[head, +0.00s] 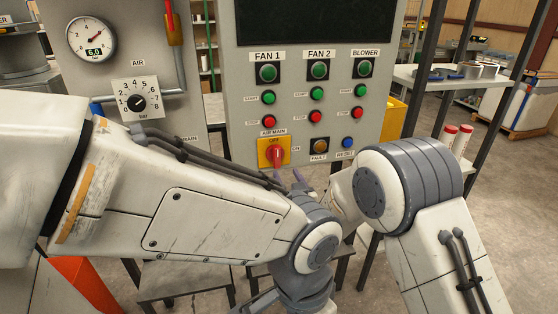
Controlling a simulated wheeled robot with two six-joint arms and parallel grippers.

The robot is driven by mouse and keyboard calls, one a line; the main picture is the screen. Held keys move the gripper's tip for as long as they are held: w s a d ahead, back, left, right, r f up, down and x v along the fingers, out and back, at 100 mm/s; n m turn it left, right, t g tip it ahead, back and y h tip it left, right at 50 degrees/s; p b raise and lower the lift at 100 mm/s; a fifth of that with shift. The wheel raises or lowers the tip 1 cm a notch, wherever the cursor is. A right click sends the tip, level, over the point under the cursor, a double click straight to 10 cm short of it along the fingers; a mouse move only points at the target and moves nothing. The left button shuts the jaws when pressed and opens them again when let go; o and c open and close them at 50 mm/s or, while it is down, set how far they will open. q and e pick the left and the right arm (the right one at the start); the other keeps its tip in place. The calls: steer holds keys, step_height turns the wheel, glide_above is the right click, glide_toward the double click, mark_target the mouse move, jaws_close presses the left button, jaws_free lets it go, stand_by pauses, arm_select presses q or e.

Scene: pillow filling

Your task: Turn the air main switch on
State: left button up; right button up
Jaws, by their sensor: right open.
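The air main switch (264,153) is a yellow plate with a red rotary handle (276,155), low on the grey control panel. The handle looks upright, with its top toward the OFF mark; an ON mark sits to its right. My right gripper (290,178) is just below and in front of the handle, with its two fingertips pointing up toward it, apart and open. I cannot tell whether they touch the handle. My left arm hides part of the right gripper. My left arm crosses from the left and bends down; its gripper is not visible.
The panel (235,110) carries green buttons, red buttons, a fault lamp (320,146) and a blue reset button (347,142). A gauge (91,40) and a bar dial (137,100) are at left. A shelf table (450,78) stands at right. My two arms are close together below the switch.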

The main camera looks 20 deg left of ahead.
mark_target(278, 157)
steer(key=p+x, duration=0.2)
steer(key=x, duration=0.8)
steer(key=shift+w, duration=0.2)
jaws_close()
